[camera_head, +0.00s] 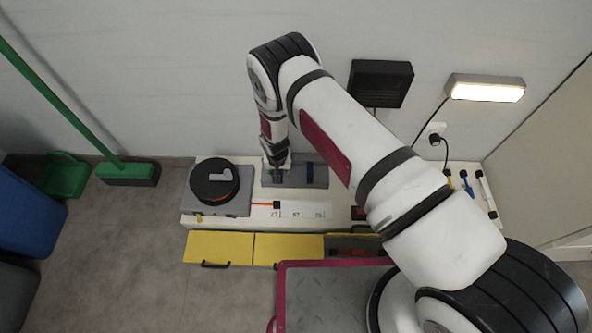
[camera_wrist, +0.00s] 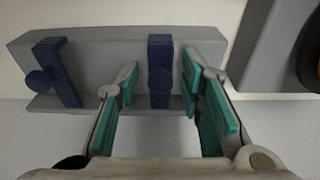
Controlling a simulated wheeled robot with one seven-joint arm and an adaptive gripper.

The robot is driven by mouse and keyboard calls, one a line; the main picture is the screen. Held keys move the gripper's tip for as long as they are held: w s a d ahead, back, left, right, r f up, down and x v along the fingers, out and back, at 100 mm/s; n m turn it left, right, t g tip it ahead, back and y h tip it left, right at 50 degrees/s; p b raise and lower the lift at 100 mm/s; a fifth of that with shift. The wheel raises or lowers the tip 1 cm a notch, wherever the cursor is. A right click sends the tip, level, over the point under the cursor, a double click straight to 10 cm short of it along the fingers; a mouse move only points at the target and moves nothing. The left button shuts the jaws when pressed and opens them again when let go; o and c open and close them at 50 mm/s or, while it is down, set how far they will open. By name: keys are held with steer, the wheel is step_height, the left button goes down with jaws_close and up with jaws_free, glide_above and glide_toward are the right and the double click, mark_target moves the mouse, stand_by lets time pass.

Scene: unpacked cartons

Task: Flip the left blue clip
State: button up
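A grey block (camera_head: 297,183) on the white bench carries two dark blue clips. The right clip (camera_head: 310,172) shows in the head view; the left one is hidden there behind my gripper (camera_head: 276,170). Contact with the clip cannot be told.
A grey box with a black disc (camera_head: 214,185) stands left of the block; its edge shows at upper right in the wrist view (camera_wrist: 265,45). Yellow drawers (camera_head: 220,248) front the bench. A black box (camera_head: 381,82) and lit lamp (camera_head: 486,91) are on the wall.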

jaws_close()
steer(key=shift+w+r, duration=0.1)
steer(key=shift+r, duration=0.05)
steer(key=shift+w+r, duration=1.05)
steer(key=shift+r, duration=0.3)
steer(key=shift+d, duration=0.1)
